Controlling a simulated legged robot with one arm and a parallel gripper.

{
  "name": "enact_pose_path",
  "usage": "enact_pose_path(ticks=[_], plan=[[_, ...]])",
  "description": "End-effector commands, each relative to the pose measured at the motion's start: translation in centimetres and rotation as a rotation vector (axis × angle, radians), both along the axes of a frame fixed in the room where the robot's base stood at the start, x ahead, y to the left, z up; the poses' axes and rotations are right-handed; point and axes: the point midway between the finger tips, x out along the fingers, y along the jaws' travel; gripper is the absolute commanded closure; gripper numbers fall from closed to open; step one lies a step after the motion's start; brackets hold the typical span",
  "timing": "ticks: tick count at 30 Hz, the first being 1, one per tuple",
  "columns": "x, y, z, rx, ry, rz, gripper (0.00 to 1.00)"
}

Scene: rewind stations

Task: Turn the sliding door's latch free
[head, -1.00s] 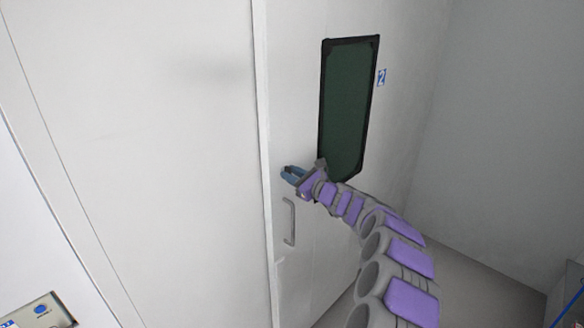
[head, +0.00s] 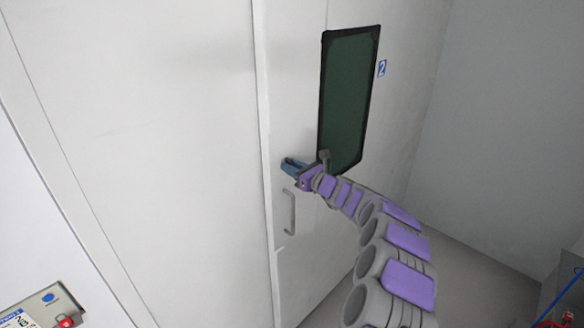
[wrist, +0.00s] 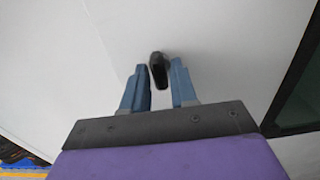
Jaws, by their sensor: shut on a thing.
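The white sliding door (head: 300,110) has a dark window, and a grey bar handle (head: 289,212) is fixed below my gripper. The latch (wrist: 158,70) is a small black knob on the door face in the wrist view. My gripper (head: 291,165) is at the door's left edge, above the handle. In the wrist view my gripper (wrist: 160,82) has its two blue fingers on either side of the latch, shut on it. In the head view the fingers hide the latch.
The dark window (head: 348,100) is right of my gripper, with a blue number 2 sign (head: 382,68) beside it. A control box (head: 42,308) with a blue and a red button stands at lower left. A grey wall (head: 500,130) closes off the right side.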

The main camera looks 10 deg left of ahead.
Motion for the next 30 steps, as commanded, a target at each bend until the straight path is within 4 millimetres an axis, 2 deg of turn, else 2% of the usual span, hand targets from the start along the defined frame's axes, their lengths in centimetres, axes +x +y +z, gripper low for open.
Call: enact_pose_path(ticks=[1,5,16,22,30], plan=[[0.0,0.0,0.3,0.003,-0.003,-0.001,0.72],[0.0,0.0,0.3,0.003,-0.003,-0.001,0.60],[-0.3,-0.7,0.4,0.003,-0.004,-0.003,0.60],[-2.0,-2.7,0.3,0.008,-0.001,-0.002,0.60],[-5.4,-7.2,0.5,0.008,-0.005,-0.005,0.60]])
